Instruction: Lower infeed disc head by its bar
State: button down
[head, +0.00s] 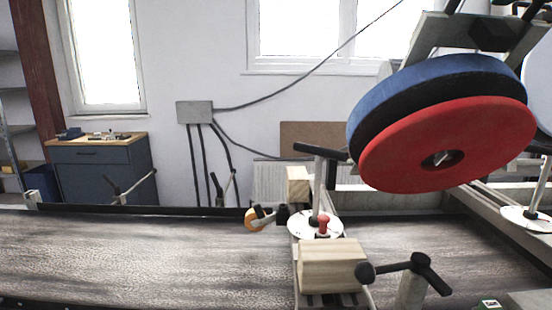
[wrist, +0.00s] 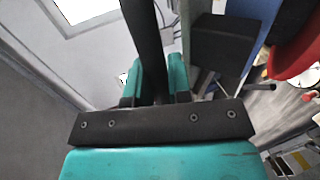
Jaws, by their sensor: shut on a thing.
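The infeed disc head, with a red disc (head: 445,145) in front of a blue-rimmed disc (head: 425,75), hangs tilted above the conveyor at the upper right of the head view. Part of the red disc (wrist: 298,45) shows at the right of the wrist view. In the wrist view my gripper (wrist: 163,88) has its teal fingers shut on a black bar (wrist: 147,40), which runs from the top edge down between them. The bar's far end is out of frame and its lower end is hidden by the gripper. I cannot make out the gripper in the head view.
The conveyor belt (head: 150,250) runs across below the disc head. Wooden blocks (head: 332,266), a white round plate with a red knob (head: 322,224) and black-handled clamps (head: 415,265) stand on a cross rail. A blue cabinet (head: 100,170) stands at the back left.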

aim_at(504, 34)
jog(key=s+f+b, duration=0.4)
jog(key=f+b, duration=0.1)
jog(key=shift+s+d+f, duration=0.1)
jog(key=shift+s+f, duration=0.05)
jog(key=shift+f, duration=0.15)
jog(key=shift+s+f+b, duration=0.15)
jog(key=shift+s+b, duration=0.2)
jog(key=shift+s, duration=0.1)
jog(key=s+f+b, duration=0.4)
jog(key=f+b, duration=0.2)
jog(key=b, duration=0.3)
jog(key=shift+s+b, duration=0.3)
jog(key=shift+s, duration=0.05)
